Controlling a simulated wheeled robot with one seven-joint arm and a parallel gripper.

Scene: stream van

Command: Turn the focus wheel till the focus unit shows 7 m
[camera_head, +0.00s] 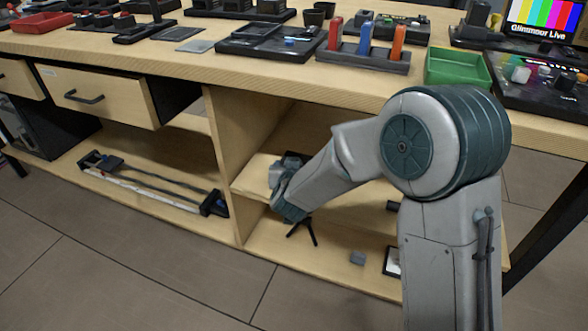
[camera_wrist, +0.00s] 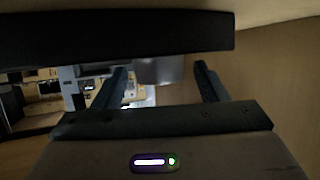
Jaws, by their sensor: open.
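My gripper (camera_wrist: 160,72) is open in the wrist view, its two dark fingers spread apart with nothing visibly held between them. A plain grey surface shows beyond the fingertips; I cannot tell what it belongs to. In the head view my arm reaches into the shelf space under the bench, and its far end hides what is there. The focus wheel, the focus unit and its reading cannot be made out in either view.
The wooden bench (camera_head: 225,164) has a middle shelf (camera_head: 252,178) beside my arm. A wide dark bar (camera_wrist: 120,36) crosses the top of the wrist view. A green tray (camera_head: 457,68) and several devices stand on top.

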